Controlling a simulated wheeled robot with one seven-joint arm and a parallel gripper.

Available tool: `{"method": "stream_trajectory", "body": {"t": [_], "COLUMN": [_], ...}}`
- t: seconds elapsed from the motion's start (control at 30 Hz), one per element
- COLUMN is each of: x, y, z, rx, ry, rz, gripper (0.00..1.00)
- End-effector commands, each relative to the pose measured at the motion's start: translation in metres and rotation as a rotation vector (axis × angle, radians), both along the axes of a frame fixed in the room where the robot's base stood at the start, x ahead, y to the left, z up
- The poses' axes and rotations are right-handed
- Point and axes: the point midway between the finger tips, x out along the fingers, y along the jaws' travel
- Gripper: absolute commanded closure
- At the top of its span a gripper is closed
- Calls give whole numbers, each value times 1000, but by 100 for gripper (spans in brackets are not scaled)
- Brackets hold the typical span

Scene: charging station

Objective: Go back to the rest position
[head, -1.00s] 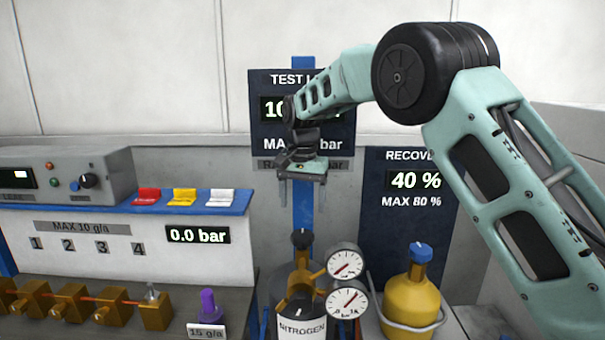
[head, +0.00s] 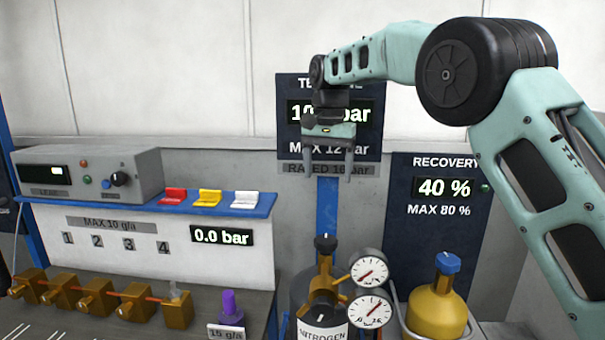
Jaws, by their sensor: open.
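My gripper (head: 328,165) hangs at the end of my arm with its fingers pointing down. It is open and empty, with a gap between the two fingers. It is in front of the dark test pressure sign (head: 293,88) and covers part of its text. Below it, apart from it, stands the nitrogen cylinder (head: 300,285) with a black knob (head: 325,243) on top. Nothing touches the fingers.
Two gauges (head: 370,270) sit beside the nitrogen valve. A yellow recovery cylinder (head: 437,305) stands to the right. A blue shelf (head: 140,203) at left carries a grey leak box (head: 80,172) and red, yellow and white switches. Brass valves (head: 95,297) and a purple-capped item (head: 229,308) are lower left.

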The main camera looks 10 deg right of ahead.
Motion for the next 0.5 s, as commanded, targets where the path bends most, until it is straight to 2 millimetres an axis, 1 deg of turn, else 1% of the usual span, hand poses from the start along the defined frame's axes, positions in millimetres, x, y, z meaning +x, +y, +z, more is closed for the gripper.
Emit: {"method": "stream_trajectory", "body": {"t": [0.07, 0.17, 0.27, 0.3, 0.37, 0.4, 0.47, 0.5], "x": [-14, -42, -82, -100, -128, -148, -179, -201], "y": [11, 30, 53, 62, 75, 81, 91, 95], "z": [-5, -16, -31, -37, -48, -54, -65, -73], "rx": [21, 56, 91, 103, 116, 123, 129, 131], "ry": [5, 9, 9, 7, 5, 1, -4, -5], "rz": [51, 158, 298, 355, 442, 501, 589, 649], "gripper": [25, 25, 25, 25, 25, 25, 25, 25]}}
